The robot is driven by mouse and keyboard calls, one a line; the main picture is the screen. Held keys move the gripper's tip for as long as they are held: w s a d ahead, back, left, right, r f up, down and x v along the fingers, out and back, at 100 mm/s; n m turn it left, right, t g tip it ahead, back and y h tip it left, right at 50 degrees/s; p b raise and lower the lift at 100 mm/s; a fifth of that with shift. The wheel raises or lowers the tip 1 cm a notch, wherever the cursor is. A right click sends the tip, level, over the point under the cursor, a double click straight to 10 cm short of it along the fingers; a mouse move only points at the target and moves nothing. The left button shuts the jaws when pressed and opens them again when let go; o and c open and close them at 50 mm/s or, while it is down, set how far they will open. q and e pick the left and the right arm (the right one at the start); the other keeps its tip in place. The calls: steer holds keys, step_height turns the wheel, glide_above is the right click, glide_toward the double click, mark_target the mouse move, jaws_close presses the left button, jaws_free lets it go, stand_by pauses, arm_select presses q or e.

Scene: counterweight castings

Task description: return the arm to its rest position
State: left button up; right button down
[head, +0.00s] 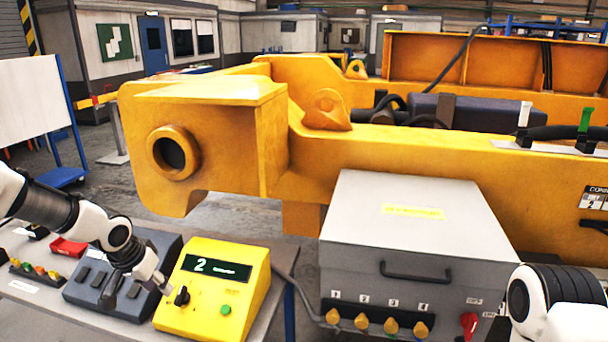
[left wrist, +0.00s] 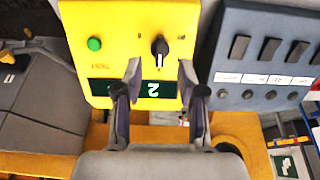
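My left arm (head: 60,210) comes in from the left and reaches down over the bench. My left gripper (head: 138,290) is close to the yellow control box (head: 228,318), at its left side. In the left wrist view my left gripper (left wrist: 160,70) is open, with a clear gap between its two fingers. The black knob (left wrist: 159,47) shows just beyond that gap, and nothing is held. The knob also shows in the head view (head: 182,296). My right arm (head: 555,305) shows only in part at the lower right; its gripper is out of view.
The box's display (head: 216,268) reads 2, and a green button (head: 225,310) is below it. A dark switch box (head: 100,290) and a red item (head: 68,247) are on the bench. A grey cabinet (head: 410,225) stands to the right. A large yellow casting (head: 205,130) lies behind.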

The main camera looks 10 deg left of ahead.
arm_select(q)
steer(key=s+d+f+m+g+b, duration=0.1)
steer(key=s+d+f+g, duration=0.25)
steer(key=s+f, duration=0.55)
steer(key=s+d+f+g+b, duration=0.15)
steer(key=s+d+f, duration=0.3)
steer(key=f, duration=0.85)
steer(key=s+d+f+n, duration=0.1)
steer(key=s+d+f, duration=0.2)
steer(key=s, duration=0.5)
steer(key=s+d+f+n+t+b, duration=0.1)
steer(key=s+d+f, duration=0.3)
steer(key=s, duration=0.5)
step_height(320, 180, down, 2)
steer(key=shift+d+f, duration=0.2)
jaws_close()
steer(key=shift+n, duration=0.3)
